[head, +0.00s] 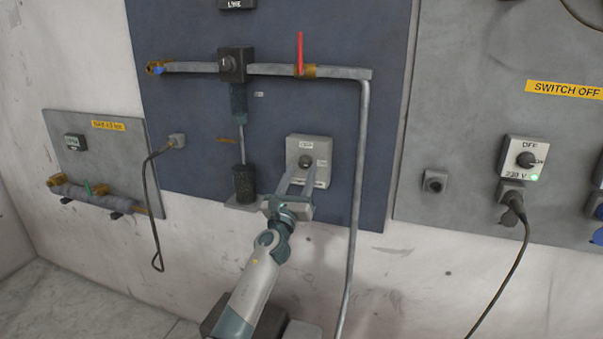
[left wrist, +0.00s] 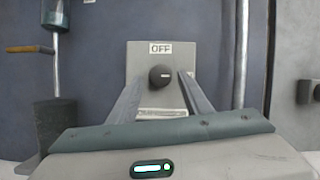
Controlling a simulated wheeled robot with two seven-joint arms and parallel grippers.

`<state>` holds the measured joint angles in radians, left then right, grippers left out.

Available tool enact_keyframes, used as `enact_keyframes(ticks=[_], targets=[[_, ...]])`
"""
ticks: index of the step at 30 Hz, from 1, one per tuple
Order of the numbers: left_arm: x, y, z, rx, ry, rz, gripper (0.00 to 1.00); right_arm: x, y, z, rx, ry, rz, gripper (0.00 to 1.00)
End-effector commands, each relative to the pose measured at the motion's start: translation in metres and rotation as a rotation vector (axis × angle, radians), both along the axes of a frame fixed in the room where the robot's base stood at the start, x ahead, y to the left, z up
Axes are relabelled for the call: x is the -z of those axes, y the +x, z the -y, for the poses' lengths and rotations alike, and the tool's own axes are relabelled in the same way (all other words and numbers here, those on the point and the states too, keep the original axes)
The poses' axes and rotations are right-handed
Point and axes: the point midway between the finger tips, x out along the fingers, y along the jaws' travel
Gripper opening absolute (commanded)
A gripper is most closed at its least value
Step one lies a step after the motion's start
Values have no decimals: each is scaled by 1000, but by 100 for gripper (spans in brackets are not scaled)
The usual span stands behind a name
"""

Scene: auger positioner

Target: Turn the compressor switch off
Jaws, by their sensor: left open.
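The compressor switch seems to be the grey box (head: 323,146) on the blue panel. It has a round black knob (head: 305,161) and a label above it. In the left wrist view the label (left wrist: 160,48) reads OFF, and the knob (left wrist: 160,76) sits between the fingers in the picture. My left gripper (head: 298,175) is open, its two fingers pointing at the box from below. I cannot tell whether the fingertips touch the box. The lower label is partly hidden by the gripper. My right gripper is not in view.
A grey pipe (head: 362,150) runs down just right of the box. A black cylinder (head: 244,183) on a bracket stands to its left. A red lever (head: 300,53) is above. Another switch (head: 526,159) marked 220 V has a green light on the right panel.

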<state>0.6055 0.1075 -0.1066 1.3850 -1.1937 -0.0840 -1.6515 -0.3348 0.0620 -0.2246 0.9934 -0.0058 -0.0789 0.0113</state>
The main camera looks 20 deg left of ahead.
Motion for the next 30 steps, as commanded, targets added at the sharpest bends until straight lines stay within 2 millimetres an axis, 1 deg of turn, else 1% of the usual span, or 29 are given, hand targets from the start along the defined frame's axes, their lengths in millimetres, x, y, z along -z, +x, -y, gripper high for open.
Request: enact_keyframes(ticks=[1,4,14,17,18,19,20,30], targets=[[-2,4,0,0,-1,1,45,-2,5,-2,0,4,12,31],[-3,8,0,-1,-1,0,45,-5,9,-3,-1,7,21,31],[-4,9,0,0,0,0,45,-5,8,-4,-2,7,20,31],[-4,9,0,0,0,0,23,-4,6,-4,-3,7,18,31],[-4,9,0,0,0,0,14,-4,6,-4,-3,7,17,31],[-4,9,0,0,0,0,6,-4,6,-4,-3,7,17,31],[-4,9,0,0,0,0,3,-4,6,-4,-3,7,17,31],[-4,9,1,1,-24,0,4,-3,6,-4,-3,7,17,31]])
